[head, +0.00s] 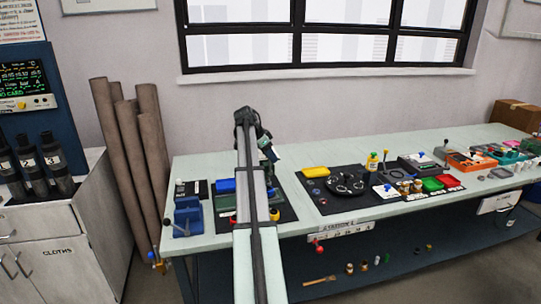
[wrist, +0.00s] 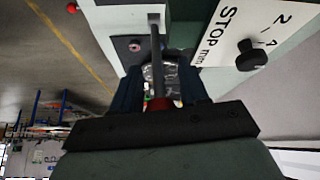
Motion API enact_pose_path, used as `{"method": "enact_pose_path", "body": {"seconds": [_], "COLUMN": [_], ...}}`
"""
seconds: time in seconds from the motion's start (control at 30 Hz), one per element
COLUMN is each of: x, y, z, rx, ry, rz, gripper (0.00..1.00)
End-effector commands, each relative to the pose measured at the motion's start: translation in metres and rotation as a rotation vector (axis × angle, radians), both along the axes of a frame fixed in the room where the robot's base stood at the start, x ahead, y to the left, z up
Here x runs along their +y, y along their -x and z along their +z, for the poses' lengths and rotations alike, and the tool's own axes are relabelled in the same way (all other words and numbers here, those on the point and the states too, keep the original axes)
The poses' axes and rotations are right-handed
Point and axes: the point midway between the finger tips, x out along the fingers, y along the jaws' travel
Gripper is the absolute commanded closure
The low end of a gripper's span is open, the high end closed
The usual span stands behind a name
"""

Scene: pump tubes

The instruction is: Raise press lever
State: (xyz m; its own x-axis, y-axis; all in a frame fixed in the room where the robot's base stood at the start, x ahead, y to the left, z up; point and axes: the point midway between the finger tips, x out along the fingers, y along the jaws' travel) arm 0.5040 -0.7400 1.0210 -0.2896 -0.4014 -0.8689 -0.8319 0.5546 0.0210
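A grey lever rod (wrist: 156,52) rises from a slot in a pale machine block in the wrist view; I take it to be the press lever. A red knob (wrist: 158,103) shows at its near end. My gripper (wrist: 160,80) has its two dark fingers apart, one on each side of the rod. Gaps show between the rod and the fingers; contact at the knob is hard to make out. In the head view my arm covers much of the press area on the dark mat (head: 286,212), and my fingertips are hidden there.
A white STOP mm label (wrist: 228,38) with a black knob (wrist: 251,54) lies close to the right of my fingers. On the bench, a blue vise (head: 188,215) stands left, and a black round carousel (head: 346,184) and yellow tray (head: 315,172) stand right.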

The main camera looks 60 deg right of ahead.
Motion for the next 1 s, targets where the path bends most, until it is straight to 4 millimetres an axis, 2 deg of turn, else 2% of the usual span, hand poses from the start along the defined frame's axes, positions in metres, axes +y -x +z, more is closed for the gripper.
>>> {"method": "enact_pose_path", "body": {"seconds": [0.1, 0.47, 0.67, 1.0], "x": [-0.001, 0.001, 0.013, 0.039], "y": [0.001, -0.001, -0.01, -0.029], "z": [0.0, 0.007, 0.033, 0.089], "rx": [0.0, 0.0, 0.001, 0.0], "ry": [0.001, 0.002, 0.003, 0.002], "rz": [-0.001, -0.002, 0.0, 0.0], "gripper": [0.45, 0.45, 0.45, 0.45]}}
